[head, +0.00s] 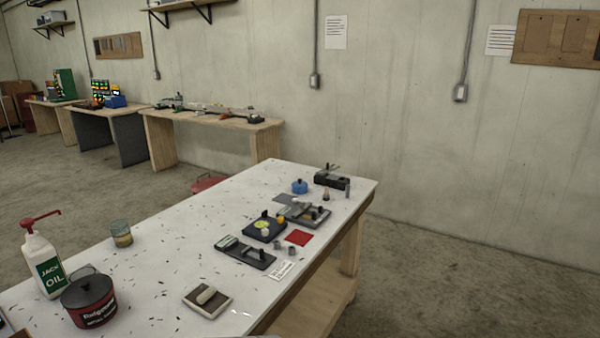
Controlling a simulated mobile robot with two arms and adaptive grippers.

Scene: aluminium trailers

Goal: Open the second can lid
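A red can (91,312) with white lettering stands at the near left of the white-topped workbench (190,237). Its dark lid (87,288) has a small knob and sits on top of the can. A small blue round container (300,187) with a knob on top stands near the far end of the bench. I cannot tell which of these is the second can. Neither of my grippers is in view.
A white oil bottle (45,265) with a red pump stands beside the red can. A glass jar (121,234) stands behind them. A small tray (207,301) lies to the right. Dark fixtures (245,252) crowd the right edge. The bench middle is mostly clear, with scattered shavings.

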